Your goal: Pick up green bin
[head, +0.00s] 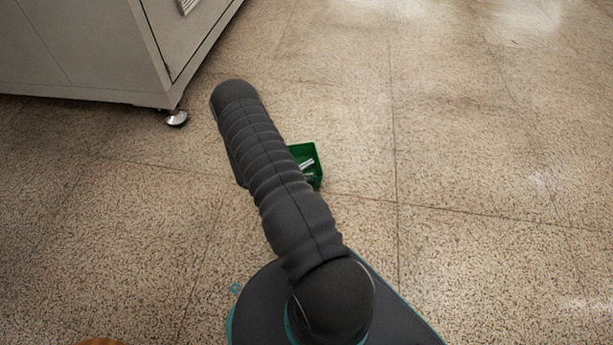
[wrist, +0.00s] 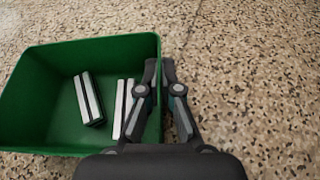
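The green bin (wrist: 75,48) fills the left of the wrist view, with several pale and dark bars lying inside it. In the head view the bin (head: 316,181) is partly hidden behind my arm. My gripper (wrist: 160,70) straddles the bin's right wall, one finger inside and one outside. The fingers are close together with the wall between them, and look shut on it. The gripper is hidden by the arm in the head view. I cannot tell whether the bin touches the floor.
The speckled floor (head: 480,150) is clear to the right and beyond the bin. An orange-brown thing (head: 102,342) shows at the bottom left edge.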

